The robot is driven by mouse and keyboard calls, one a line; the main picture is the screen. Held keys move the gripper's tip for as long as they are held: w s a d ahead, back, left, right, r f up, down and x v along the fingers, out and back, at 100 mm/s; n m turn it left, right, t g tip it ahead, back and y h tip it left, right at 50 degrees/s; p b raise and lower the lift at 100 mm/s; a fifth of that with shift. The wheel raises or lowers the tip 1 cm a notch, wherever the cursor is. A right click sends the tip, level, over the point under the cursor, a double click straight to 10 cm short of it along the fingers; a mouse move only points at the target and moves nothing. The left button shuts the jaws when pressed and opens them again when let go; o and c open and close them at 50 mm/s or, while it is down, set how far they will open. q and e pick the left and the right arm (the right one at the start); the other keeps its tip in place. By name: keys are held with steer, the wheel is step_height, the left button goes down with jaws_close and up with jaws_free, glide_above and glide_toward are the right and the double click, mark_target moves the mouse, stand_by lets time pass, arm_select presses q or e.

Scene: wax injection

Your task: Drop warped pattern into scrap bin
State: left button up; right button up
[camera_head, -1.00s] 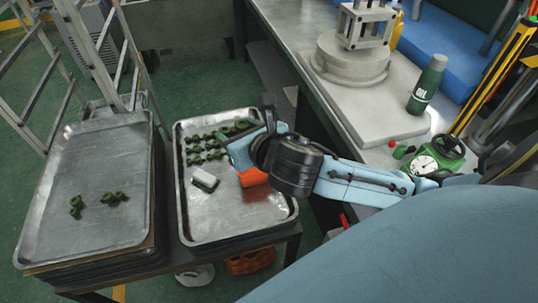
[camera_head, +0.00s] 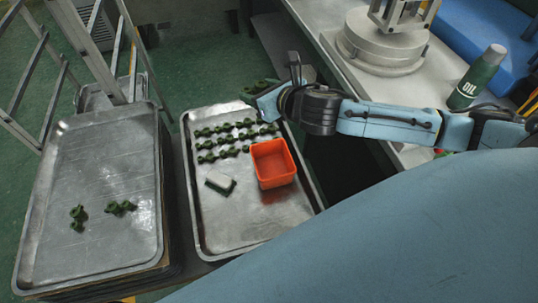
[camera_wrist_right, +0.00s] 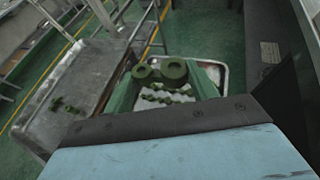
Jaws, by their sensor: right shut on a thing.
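My right gripper (camera_head: 264,92) is shut on a green wax pattern (camera_head: 258,87), held above the far right edge of the right tray. In the right wrist view the held pattern (camera_wrist_right: 174,70) shows ring-like ends between the two fingers; whether it is warped I cannot tell. An open orange-red bin (camera_head: 273,175) stands on the right tray, nearer than the gripper and apart from it. It looks empty. Rows of green patterns (camera_head: 232,138) lie on the tray to the bin's upper left. My left gripper is not in view.
The left tray (camera_head: 95,240) holds a few green patterns (camera_head: 120,207). An oil bottle (camera_head: 478,78) and a round machine base (camera_head: 382,48) stand on the bench at right. A ladder stands at far left.

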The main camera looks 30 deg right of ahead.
steer(key=s+d+f+n+g+y+b, duration=0.1)
steer(key=f+b, duration=0.3)
steer(key=f, duration=0.6)
steer(key=s+d+f+n+y+b, duration=0.2)
steer(key=d+f+n+y+b, duration=0.1)
steer(key=f, duration=0.8)
steer(key=shift+d+n+g+y+b, duration=0.3)
steer(key=shift+d+g+y+b, duration=0.1)
steer(key=shift+d+y, duration=0.35)
steer(key=o, duration=1)
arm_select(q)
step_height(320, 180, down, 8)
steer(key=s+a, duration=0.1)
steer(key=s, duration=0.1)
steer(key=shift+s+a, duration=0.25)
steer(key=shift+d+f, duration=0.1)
